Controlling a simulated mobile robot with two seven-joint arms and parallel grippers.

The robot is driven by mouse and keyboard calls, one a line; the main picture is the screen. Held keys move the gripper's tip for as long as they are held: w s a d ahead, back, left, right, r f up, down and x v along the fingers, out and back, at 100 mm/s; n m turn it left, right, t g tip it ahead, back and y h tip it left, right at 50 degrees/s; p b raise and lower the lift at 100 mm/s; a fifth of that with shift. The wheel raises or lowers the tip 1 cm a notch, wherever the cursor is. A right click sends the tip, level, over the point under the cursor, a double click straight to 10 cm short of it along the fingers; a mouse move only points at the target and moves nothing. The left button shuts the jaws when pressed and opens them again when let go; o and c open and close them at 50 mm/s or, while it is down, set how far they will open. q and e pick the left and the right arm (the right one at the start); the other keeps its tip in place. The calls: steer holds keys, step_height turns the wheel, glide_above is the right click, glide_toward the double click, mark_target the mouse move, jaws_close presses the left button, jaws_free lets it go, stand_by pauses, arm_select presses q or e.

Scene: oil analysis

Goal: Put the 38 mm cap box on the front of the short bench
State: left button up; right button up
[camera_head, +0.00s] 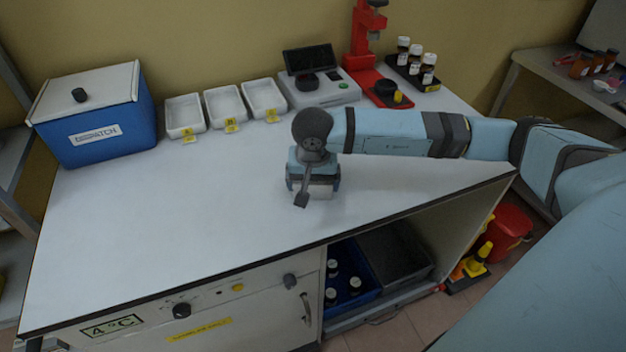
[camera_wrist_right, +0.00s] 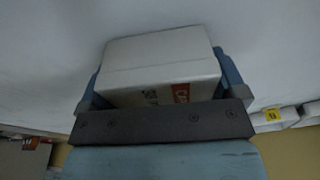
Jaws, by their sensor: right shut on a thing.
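The cap box (camera_wrist_right: 158,62) is a white box with red and dark print on one side, seen large in the right wrist view. My right gripper (camera_wrist_right: 165,85) is shut on it, with a blue finger on each side. In the head view the right gripper (camera_head: 313,188) points down over the front right part of the white bench top (camera_head: 190,215). Only a pale bit of the box (camera_head: 318,191) shows between the fingers there. I cannot tell whether the box touches the bench. My left gripper is not in view.
A blue dispatch box (camera_head: 110,125), white trays (camera_head: 225,106), a grey instrument (camera_head: 318,90), a red stand (camera_head: 362,60) and a rack of bottles (camera_head: 412,72) line the back. The bench's left and middle front are clear. An open shelf with a blue crate (camera_head: 362,298) lies below.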

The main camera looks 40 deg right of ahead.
steer(key=shift+f, duration=0.15)
steer(key=o, duration=0.6)
steer(key=shift+o, duration=0.2)
step_height(320, 180, up, 12)
steer(key=s+a, duration=0.1)
steer(key=shift+s+r, duration=0.2)
steer(key=shift+s, duration=0.05)
